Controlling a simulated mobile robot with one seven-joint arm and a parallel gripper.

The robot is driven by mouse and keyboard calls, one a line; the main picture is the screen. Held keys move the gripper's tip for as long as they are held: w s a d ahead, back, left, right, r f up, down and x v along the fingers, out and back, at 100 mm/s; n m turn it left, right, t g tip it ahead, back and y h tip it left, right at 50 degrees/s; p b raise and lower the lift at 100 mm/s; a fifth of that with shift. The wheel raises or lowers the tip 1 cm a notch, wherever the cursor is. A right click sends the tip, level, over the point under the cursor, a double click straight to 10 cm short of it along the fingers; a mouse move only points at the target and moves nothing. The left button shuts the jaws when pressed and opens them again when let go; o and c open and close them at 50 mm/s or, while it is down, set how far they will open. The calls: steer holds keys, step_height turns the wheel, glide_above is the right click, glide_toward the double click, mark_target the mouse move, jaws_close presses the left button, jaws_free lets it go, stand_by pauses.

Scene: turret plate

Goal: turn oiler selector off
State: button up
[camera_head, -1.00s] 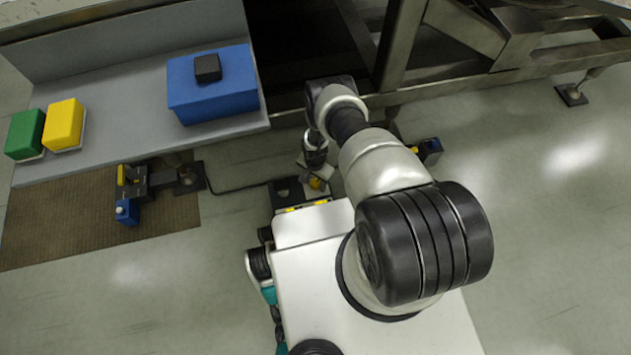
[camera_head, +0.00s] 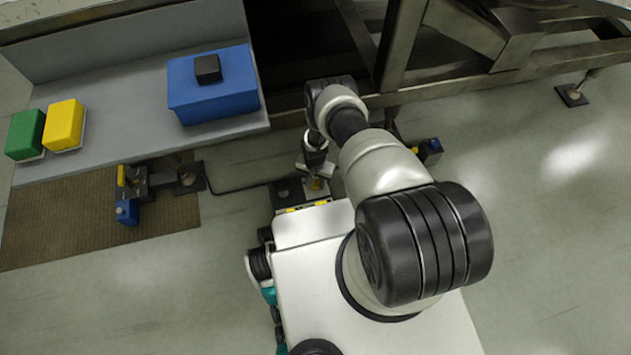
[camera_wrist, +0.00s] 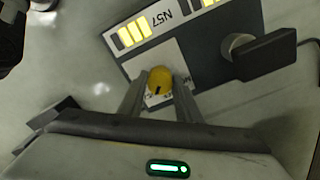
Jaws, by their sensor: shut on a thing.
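The oiler selector is a round yellow knob (camera_wrist: 160,78) with a dark pointer line, on a pale plate of a dark panel (camera_wrist: 205,58). In the wrist view the line runs towards the bottom of the picture. My gripper (camera_wrist: 161,84) is shut on the knob, one finger on each side. The fingers hide part of the plate's lettering. In the head view my gripper (camera_head: 318,183) is small and low at the panel, just beyond my white base, with a bit of yellow showing at it.
The panel bears an "N57" label and bright yellow bars (camera_wrist: 134,32). A dark block (camera_wrist: 262,52) stands right of the knob. In the head view a grey bench with a blue box (camera_head: 212,95) is at left, and metal framing (camera_head: 470,75) at the back. Right floor is mostly clear.

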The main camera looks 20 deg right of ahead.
steer(key=n, duration=0.4)
steer(key=shift+n, duration=2.1)
steer(key=shift+w, duration=0.1)
steer(key=o, duration=1.1)
steer(key=shift+r, duration=0.1)
step_height(320, 180, up, 17)
steer(key=p, duration=0.6)
steer(key=shift+r, duration=0.15)
